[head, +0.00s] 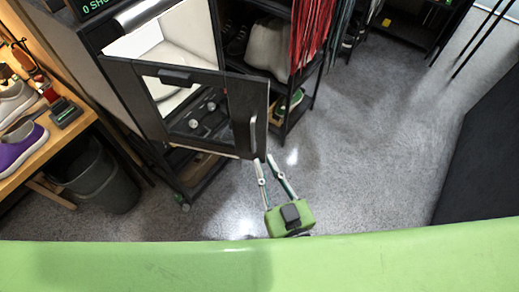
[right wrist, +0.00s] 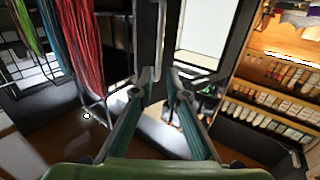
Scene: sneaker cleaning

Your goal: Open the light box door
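The light box (head: 170,45) stands at the upper left in the head view, with its white interior showing above the door. Its dark framed door (head: 195,140) with a window stands swung outward. A pale vertical handle (head: 253,133) is near the door's right edge. My right gripper (head: 263,160) has its fingertips at the door's lower right corner, just below the handle. In the right wrist view the fingertips (right wrist: 160,76) are a small gap apart, and a pale upright bar, seemingly the handle (right wrist: 160,40), lines up with that gap. Contact is unclear. My left gripper is out of view.
A wooden bench (head: 65,140) with sneakers and a dark bin (head: 97,177) are at the left. A rack with hanging red laces (head: 312,30) stands right of the light box. The grey floor (head: 370,150) to the right is clear, up to a dark panel (head: 485,150).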

